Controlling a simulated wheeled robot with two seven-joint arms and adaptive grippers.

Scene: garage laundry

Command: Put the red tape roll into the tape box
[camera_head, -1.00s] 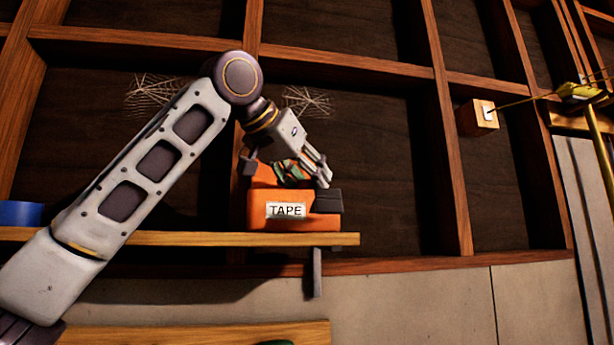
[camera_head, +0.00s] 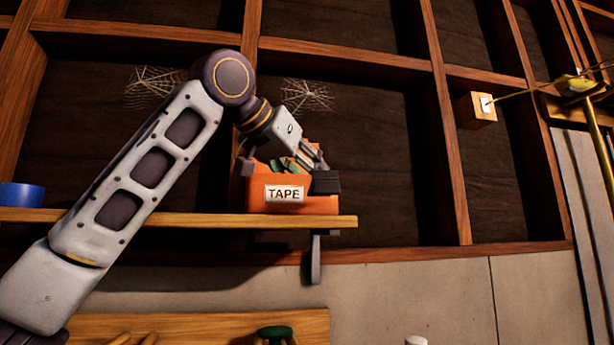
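The orange tape box (camera_head: 322,205), with a white TAPE label, stands on the wooden shelf near its right end. My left gripper (camera_head: 287,172) reaches down over the top of the box. Its dark fingertips are wide apart, one near the box's upper left and one in front of its upper right. Green and reddish bits show between the fingers at the box's top; I cannot tell what each one is. I cannot make out the red tape roll as a separate thing. My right gripper is out of view.
A blue roll (camera_head: 20,195) lies on the wooden shelf (camera_head: 190,218) at the far left, behind my arm. A lower wooden surface (camera_head: 200,326) has a green-topped item (camera_head: 275,332) by its right end. A wooden block (camera_head: 478,110) is on the wall at right.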

